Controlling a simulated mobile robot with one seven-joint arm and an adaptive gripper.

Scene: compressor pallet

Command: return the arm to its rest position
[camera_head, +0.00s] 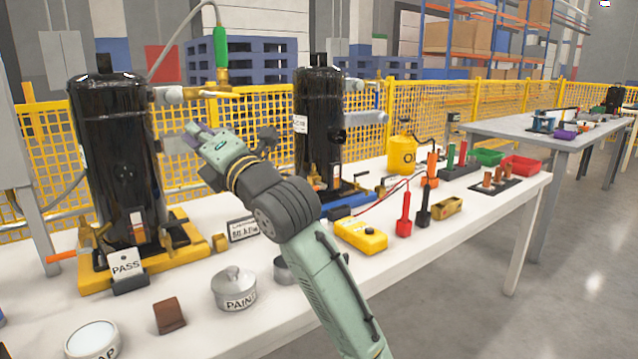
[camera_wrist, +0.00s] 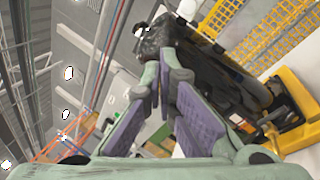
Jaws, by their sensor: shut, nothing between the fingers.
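My gripper (camera_head: 197,133) is raised above the white table in the head view, between the two black compressors. Its purple-padded fingers point up and to the left, toward the left compressor (camera_head: 110,160). In the wrist view my gripper (camera_wrist: 160,75) has its fingertips together with nothing between them. A black compressor (camera_wrist: 205,70) fills the space behind the fingers there, tilted in the picture. My green arm reaches up from the lower right of the head view, bent at a dark grey joint. I cannot tell how far the fingers are from the left compressor.
The right compressor (camera_head: 318,120) stands behind my arm. A green-handled hose (camera_head: 220,50) hangs above my gripper. On the table (camera_head: 440,250) are a PASS tag (camera_head: 126,263), a PAINT pot (camera_head: 234,289), a yellow meter (camera_head: 361,236) and red probes. Yellow fencing (camera_head: 260,115) runs behind.

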